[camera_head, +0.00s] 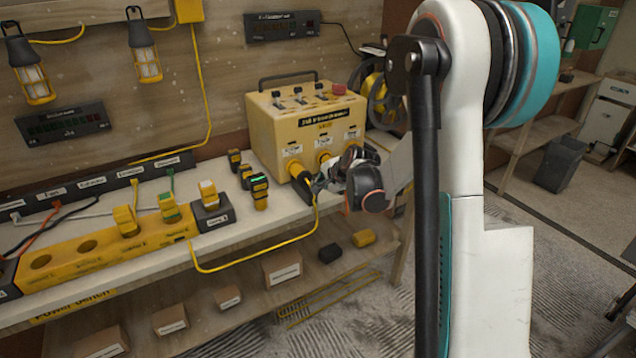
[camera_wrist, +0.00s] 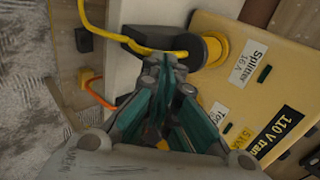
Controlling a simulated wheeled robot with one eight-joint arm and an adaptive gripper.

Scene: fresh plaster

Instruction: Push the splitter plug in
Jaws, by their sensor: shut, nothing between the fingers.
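The yellow transformer box (camera_head: 300,120) stands on the bench, with yellow round sockets along its lower front. The splitter plug, dark-bodied with a yellow cable, sits at the leftmost socket in the head view (camera_head: 306,186). In the wrist view the plug (camera_wrist: 190,50) meets a yellow socket collar (camera_wrist: 217,50) beside the label "Splitter 16 A" (camera_wrist: 249,62). How deep it sits cannot be told. My gripper (camera_head: 318,183) is shut and empty just in front of the plug. Its fingertips in the wrist view (camera_wrist: 163,68) are close beside the plug and cable; contact is unclear.
The yellow cable (camera_head: 255,265) hangs in a loop over the bench edge to the yellow power strip (camera_head: 80,257). Several small yellow-and-black devices (camera_head: 259,192) stand left of the box. A shelf below holds cardboard boxes (camera_head: 282,270).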

